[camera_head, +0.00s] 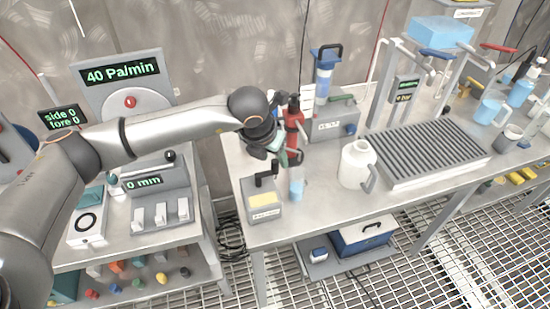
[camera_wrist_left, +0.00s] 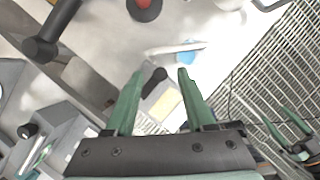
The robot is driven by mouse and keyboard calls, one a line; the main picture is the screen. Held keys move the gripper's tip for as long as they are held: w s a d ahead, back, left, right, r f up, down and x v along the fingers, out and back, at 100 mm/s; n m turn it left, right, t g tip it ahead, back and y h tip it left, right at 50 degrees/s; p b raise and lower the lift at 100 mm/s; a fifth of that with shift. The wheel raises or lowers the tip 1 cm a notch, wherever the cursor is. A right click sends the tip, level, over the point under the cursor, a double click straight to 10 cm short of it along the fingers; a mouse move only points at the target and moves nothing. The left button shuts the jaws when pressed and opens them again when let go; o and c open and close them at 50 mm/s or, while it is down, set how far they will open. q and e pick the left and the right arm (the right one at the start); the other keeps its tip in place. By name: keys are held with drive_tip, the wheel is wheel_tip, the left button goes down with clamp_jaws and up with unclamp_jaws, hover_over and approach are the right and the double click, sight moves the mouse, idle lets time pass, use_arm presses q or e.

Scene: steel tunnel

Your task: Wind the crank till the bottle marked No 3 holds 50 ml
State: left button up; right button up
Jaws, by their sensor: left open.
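A small clear bottle (camera_head: 297,188) with pale blue liquid stands near the front edge of the bench; its marking is not readable. A blue-tinted vessel also shows in the left wrist view (camera_wrist_left: 190,52). Left of the bottle is a small grey box (camera_head: 262,212) with a cream panel and a black upright handle (camera_head: 266,174), perhaps the crank. In the left wrist view this handle (camera_wrist_left: 155,78) shows between the fingers, beyond their tips. My left gripper (camera_head: 291,158) is open and empty above them. My right gripper (camera_wrist_left: 287,120) shows at the right, its green fingers apart and empty.
A red-and-black bottle-like item (camera_head: 293,120) stands close behind my left gripper. A white jug (camera_head: 356,165) and a ribbed rack (camera_head: 430,145) stand to the right. A stand reading 0 mm (camera_head: 160,190) is on the left table. A gap separates the tables.

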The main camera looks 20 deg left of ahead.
sight(267, 173)
use_arm(q)
drive_tip(key=shift+x, duration=1.35)
drive_tip(key=shift+c, duration=0.4)
clamp_jaws()
